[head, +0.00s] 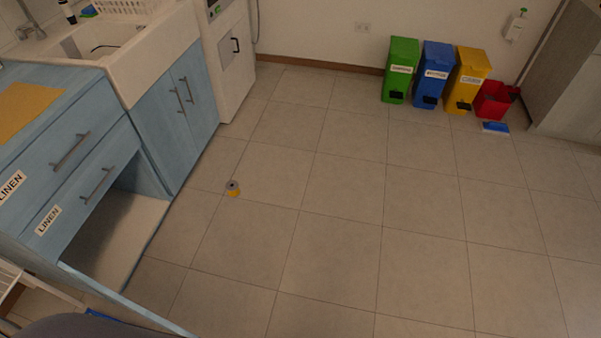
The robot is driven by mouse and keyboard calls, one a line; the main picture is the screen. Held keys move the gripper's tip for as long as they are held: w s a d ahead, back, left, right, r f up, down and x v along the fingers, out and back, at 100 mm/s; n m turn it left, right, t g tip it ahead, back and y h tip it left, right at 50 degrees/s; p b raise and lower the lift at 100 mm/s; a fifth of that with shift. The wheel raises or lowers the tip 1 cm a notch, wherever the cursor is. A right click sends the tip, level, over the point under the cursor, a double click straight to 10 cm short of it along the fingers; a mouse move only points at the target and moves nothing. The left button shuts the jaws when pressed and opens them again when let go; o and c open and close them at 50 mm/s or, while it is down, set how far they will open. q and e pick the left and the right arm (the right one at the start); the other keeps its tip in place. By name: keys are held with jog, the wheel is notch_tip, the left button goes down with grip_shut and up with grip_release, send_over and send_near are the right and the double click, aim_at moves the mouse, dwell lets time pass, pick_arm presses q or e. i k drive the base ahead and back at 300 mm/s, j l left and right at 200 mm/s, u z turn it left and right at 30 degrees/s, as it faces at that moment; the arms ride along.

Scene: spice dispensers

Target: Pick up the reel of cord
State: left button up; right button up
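A small reel of cord (233,188), yellow with a grey top, stands on the tiled floor left of the picture's middle. It is to the right of the blue cabinet with the sink. Nothing touches it and clear floor surrounds it. Neither of my grippers shows in the head view.
Blue cabinets with a sink (150,40) and drawers labelled LINEN (75,175) line the left side. Green (400,70), blue (433,75) and yellow (468,80) bins and a red bucket (492,100) stand at the back wall. The middle floor is free.

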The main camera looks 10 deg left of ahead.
aim_at(232, 187)
jog(key=i+l+z, duration=0.25)
jog(key=i, duration=0.2)
jog(key=i+l+z, duration=0.1)
jog(key=i+z, duration=0.15)
jog(key=i, duration=0.25)
jog(key=i+j+u, duration=0.15)
jog(key=i+u, duration=0.5)
jog(key=u, duration=0.15)
jog(key=i+u, duration=0.35)
jog(key=i+l+u, duration=0.15)
jog(key=u, duration=0.25)
jog(key=i+l, duration=0.05)
jog(key=i, duration=0.05)
